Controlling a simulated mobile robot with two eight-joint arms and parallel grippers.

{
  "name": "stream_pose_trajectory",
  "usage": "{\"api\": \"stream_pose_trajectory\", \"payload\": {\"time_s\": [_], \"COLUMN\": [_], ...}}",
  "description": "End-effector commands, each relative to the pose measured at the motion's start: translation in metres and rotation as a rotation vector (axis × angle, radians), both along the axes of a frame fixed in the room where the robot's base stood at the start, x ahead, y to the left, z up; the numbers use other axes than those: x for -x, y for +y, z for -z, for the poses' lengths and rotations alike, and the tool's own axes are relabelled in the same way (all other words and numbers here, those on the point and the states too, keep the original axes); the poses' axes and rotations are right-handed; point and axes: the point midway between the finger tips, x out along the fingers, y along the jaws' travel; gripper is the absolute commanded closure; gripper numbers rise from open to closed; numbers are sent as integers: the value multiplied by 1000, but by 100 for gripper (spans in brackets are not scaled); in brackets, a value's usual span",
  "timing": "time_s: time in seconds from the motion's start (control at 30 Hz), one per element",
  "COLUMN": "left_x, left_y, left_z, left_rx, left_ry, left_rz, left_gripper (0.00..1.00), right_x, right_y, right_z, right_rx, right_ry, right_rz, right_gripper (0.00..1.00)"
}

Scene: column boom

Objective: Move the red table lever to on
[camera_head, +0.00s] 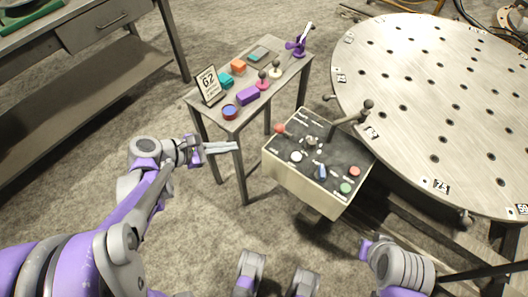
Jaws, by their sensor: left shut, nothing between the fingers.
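The red lever (280,128) shows as a red round knob near the far left corner of the control box's dark top panel. Its exact angle and its on and off marks are too small to read. My left gripper (237,148) is shut and empty, with its pale fingers pointing right. In the picture its tips are left of the red lever and a little lower, apart from it and from the box (291,186). My right gripper does not show.
The panel also bears a white button (296,156), a blue lever (322,172), a red button (355,171) and a green button (346,188). A big round perforated table (440,100) stands right. A narrow table (207,112) with small objects stands behind my left gripper.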

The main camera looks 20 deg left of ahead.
Motion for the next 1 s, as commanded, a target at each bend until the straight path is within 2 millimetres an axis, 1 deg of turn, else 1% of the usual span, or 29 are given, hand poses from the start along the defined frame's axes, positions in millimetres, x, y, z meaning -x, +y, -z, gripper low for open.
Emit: {"api": "stream_pose_trajectory", "payload": {"time_s": [0.03,0.1,0.2,0.57,0.67,0.77,1.0], "left_x": [-4,-6,-8,-9,-14,-24,-59], "left_y": [7,13,16,14,9,0,-32], "left_z": [4,4,2,2,5,12,35], "left_rx": [47,98,132,135,134,134,134], "left_ry": [5,9,12,12,12,13,13], "left_rz": [-33,-60,-77,-76,-75,-73,-72], "left_gripper": [100,100,100,100,100,100,100], "right_x": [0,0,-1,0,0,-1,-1], "right_y": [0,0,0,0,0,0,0], "right_z": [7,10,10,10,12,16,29], "right_rx": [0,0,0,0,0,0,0], "right_ry": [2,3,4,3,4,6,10], "right_rz": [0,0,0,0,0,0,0], "right_gripper": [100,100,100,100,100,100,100]}}
